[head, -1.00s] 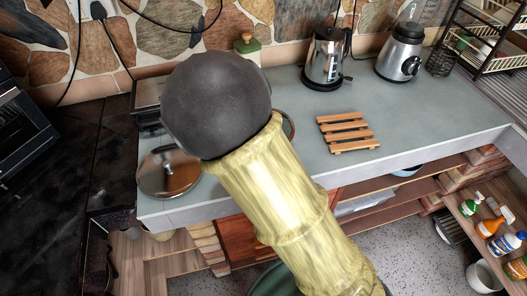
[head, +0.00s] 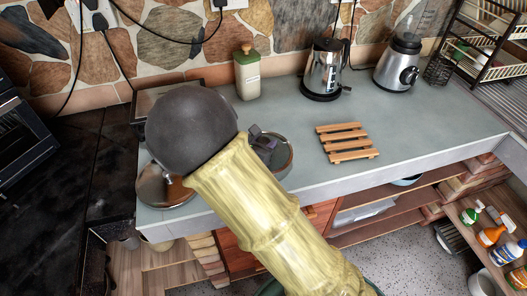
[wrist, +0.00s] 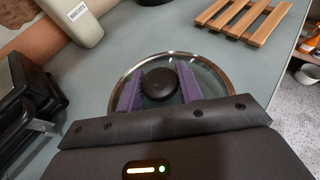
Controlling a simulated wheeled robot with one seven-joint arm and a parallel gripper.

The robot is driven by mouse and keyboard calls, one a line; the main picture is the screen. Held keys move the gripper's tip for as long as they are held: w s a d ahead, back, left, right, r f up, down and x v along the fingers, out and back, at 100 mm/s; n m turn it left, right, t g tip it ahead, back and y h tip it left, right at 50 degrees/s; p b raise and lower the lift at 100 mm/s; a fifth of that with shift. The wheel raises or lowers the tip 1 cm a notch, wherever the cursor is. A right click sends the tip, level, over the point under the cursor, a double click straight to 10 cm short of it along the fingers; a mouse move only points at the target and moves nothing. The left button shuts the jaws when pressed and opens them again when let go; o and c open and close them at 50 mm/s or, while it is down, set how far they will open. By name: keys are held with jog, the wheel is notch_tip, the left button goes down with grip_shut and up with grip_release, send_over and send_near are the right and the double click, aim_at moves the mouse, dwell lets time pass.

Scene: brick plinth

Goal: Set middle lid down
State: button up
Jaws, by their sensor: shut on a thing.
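A round glass lid (wrist: 214,76) with a shiny metal rim and a dark knob is in my gripper (wrist: 158,84). The two purple fingers are shut on the knob, one on each side. In the head view, the lid (head: 283,160) shows just right of my arm, low over or on the counter near its front edge. I cannot tell whether its rim touches the counter. My arm hides its left part. A second lid (head: 160,190), shiny and brownish, lies on the counter at the left, partly behind my arm.
A wooden slatted trivet (head: 346,142) lies to the right on the grey counter (head: 420,130). A green-topped canister (head: 247,75), a kettle (head: 325,70) and a blender (head: 398,66) stand along the back. Counter between lid and trivet is clear.

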jog(key=shift+f, duration=2.05)
jog(key=shift+f, duration=0.1)
jog(key=o, duration=1.2)
jog(key=shift+c, duration=0.2)
